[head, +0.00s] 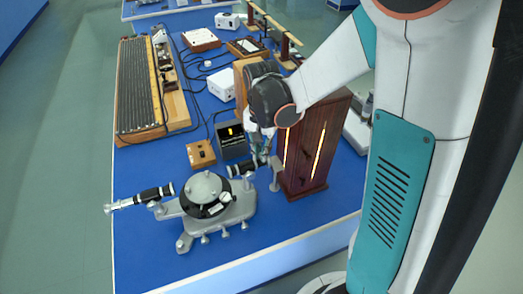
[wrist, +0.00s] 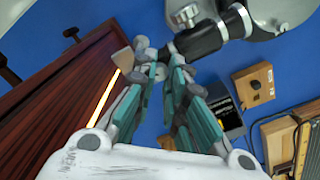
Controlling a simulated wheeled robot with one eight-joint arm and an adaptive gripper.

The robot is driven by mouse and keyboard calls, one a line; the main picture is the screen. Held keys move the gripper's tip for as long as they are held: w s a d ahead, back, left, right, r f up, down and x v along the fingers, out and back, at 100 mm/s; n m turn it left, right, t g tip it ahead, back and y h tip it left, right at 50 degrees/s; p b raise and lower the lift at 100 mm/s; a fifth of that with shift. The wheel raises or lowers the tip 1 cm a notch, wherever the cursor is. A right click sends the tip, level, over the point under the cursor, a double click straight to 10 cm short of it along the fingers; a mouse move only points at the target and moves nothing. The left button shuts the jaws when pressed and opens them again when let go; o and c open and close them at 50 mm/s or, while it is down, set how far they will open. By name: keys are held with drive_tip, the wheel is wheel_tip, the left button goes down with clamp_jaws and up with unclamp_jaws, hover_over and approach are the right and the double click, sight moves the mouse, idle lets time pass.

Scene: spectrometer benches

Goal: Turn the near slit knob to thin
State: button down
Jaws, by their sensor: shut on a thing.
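A grey spectrometer (head: 203,212) stands near the front of the blue bench. Its black collimator tube (head: 242,168) points right toward the wooden lamp box; the tube also shows in the wrist view (wrist: 202,40). My gripper (head: 262,156) reaches down to the tube's slit end. In the wrist view my gripper (wrist: 164,68) has its teal fingers close together at that end, shut on the near slit knob. The fingertips hide most of the knob, so its setting cannot be read. A small dark display box (head: 232,139) with an amber mark stands behind the collimator.
The tall wooden lamp box (head: 306,160) with glowing slits stands close to the right of my gripper. A small wooden box with a dial (head: 201,154) sits behind the spectrometer. A long ribbed apparatus (head: 142,88) fills the left back.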

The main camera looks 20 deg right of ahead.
drive_tip(key=n, duration=0.5)
drive_tip(key=shift+n+b, duration=0.3)
drive_tip(key=shift+b, duration=0.05)
drive_tip(key=n, duration=0.5)
drive_tip(key=shift+n, duration=0.4)
drive_tip(key=c, duration=1.6)
unclamp_jaws()
wheel_tip(320, 180, up, 12)
drive_tip(key=shift+r, duration=0.1)
